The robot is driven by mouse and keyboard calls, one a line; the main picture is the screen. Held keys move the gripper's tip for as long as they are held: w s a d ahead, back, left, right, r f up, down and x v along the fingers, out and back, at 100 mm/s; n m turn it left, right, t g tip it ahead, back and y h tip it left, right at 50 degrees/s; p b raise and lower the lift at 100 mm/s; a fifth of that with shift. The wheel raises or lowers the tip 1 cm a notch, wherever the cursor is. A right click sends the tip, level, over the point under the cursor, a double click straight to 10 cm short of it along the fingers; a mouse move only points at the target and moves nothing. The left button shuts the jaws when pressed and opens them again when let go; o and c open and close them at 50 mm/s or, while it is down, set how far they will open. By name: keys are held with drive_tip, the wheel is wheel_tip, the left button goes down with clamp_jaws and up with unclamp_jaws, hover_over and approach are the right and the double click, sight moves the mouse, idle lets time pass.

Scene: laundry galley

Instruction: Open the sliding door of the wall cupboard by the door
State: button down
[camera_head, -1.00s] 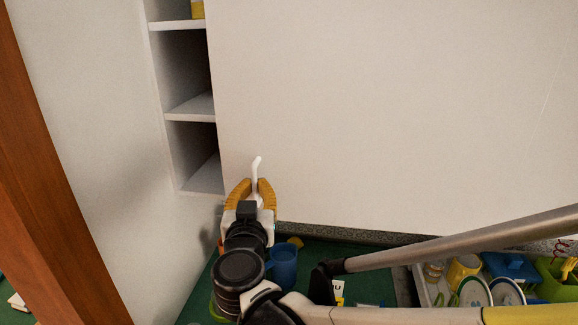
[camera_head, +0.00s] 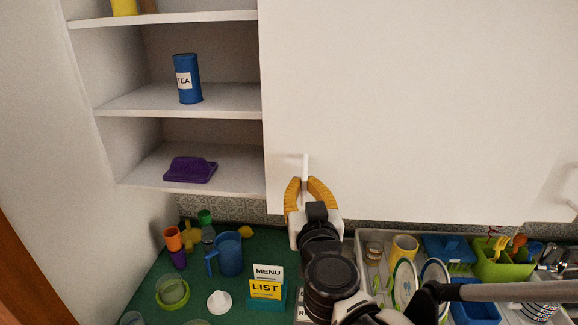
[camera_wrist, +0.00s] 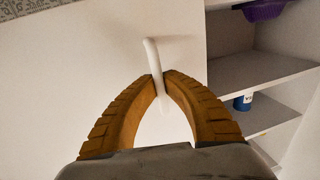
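The white sliding door (camera_head: 410,100) of the wall cupboard stands partly open, and its left edge borders uncovered shelves (camera_head: 225,98). A slim white handle (camera_head: 305,165) stands near the door's lower left corner. My gripper (camera_head: 306,184) has its orange ribbed fingers closed around this handle from below. In the wrist view the fingertips (camera_wrist: 160,84) meet at the white handle (camera_wrist: 151,55), and its upper end sticks out past them. Inside the cupboard are a blue TEA tin (camera_head: 187,79) on the middle shelf and a purple object (camera_head: 190,169) on the bottom one.
Below is a green counter (camera_head: 235,262) with a blue mug (camera_head: 228,253), cups and MENU and LIST signs (camera_head: 267,282). A tray of dishes (camera_head: 372,235) stands to the right. A side wall bounds the cupboard on the left.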

drive_tip(key=shift+d, duration=0.5)
drive_tip(key=c, duration=1.5)
unclamp_jaws()
drive_tip(key=shift+s, duration=0.1)
drive_tip(key=s, duration=0.4)
drive_tip(key=s+d, duration=0.1)
drive_tip(key=s, duration=0.7)
drive_tip(key=shift+d, duration=0.2)
drive_tip(key=shift+w, duration=0.1)
